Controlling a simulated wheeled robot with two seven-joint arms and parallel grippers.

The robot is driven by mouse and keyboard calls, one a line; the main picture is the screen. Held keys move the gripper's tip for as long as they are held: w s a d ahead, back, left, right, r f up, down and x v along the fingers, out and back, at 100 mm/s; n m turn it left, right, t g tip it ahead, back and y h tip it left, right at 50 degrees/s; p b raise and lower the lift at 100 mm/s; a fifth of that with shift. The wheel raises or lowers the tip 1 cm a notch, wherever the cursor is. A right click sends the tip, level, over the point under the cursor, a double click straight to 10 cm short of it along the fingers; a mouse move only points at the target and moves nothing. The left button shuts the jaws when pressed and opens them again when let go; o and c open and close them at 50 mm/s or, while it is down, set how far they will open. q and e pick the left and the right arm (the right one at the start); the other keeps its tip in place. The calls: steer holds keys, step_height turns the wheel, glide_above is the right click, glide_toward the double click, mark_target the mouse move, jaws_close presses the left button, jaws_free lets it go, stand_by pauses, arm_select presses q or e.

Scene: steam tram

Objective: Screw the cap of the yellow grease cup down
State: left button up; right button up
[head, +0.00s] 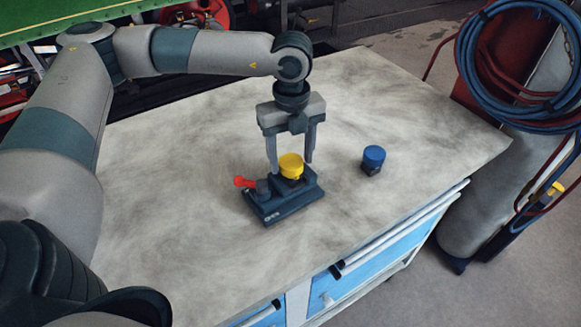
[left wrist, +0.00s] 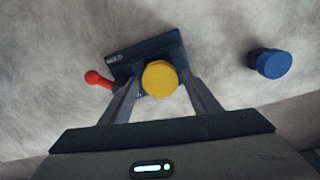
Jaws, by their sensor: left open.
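The yellow cap (head: 291,165) of the grease cup sits on top of a dark blue-grey block (head: 290,209) that stands on the table. A red-knobbed lever (head: 243,182) sticks out of the block's left side. My left gripper (head: 290,168) points down over the block and is open. Its two fingers stand on either side of the yellow cap, with a gap showing. In the left wrist view the yellow cap (left wrist: 159,78) lies between the two fingertips (left wrist: 162,84). The part of the cup under the cap is mostly hidden. My right gripper is not in view.
A blue-capped cup (head: 373,158) stands alone on the worktop (head: 180,160), right of the block. Blue hoses (head: 480,60) and a grey cylinder (head: 484,200) stand beyond the table's right edge. The worktop around the block is otherwise clear.

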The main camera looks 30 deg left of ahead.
arm_select(q)
steer(key=shift+b, duration=0.35)
stand_by(0.3)
steer(key=c, duration=1)
steer(key=o, duration=1.3)
steer(key=shift+o, duration=0.5)
steer(key=shift+r, duration=0.1)
steer(key=shift+r+p, duration=0.95)
steer(key=shift+r, duration=1.45)
